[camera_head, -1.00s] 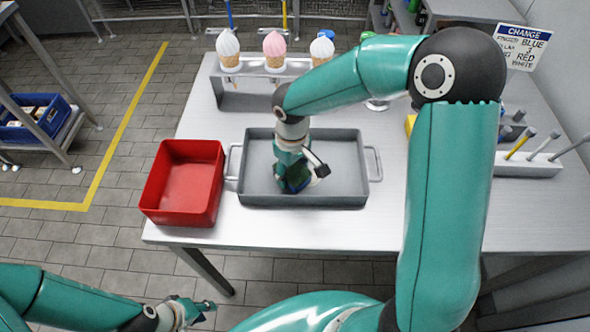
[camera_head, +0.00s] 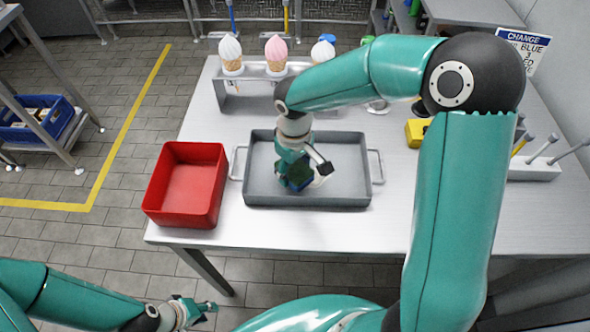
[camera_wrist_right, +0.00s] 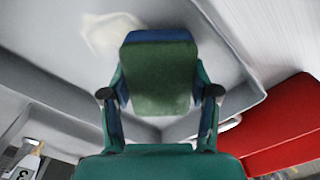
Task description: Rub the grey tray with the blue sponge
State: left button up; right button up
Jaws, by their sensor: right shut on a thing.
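The grey tray (camera_head: 345,200) lies on the steel table, with a handle at each side. My right gripper (camera_head: 298,177) is inside the tray, left of its middle, shut on the blue sponge (camera_head: 299,184). In the right wrist view the sponge (camera_wrist_right: 160,75) shows a dark green face and a blue edge between the two fingers (camera_wrist_right: 160,95). A whitish smear (camera_wrist_right: 112,38) lies on the tray floor close to the sponge. I cannot tell whether the sponge touches the floor. My left gripper (camera_head: 203,312) is low at the bottom left, away from the table; its opening is unclear.
A red bin (camera_head: 185,185) stands just left of the tray. Ice cream cones (camera_head: 277,55) stand in a rack at the back. A yellow object (camera_head: 417,132) and a white holder with tools (camera_head: 535,168) are at the right. The table front right is clear.

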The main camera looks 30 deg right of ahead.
aim_at(296, 168)
jog(key=shift+d+r+p, duration=0.1)
jog(key=shift+r+p, duration=1.5)
jog(key=shift+r, duration=1)
jog(key=shift+s, duration=0.1)
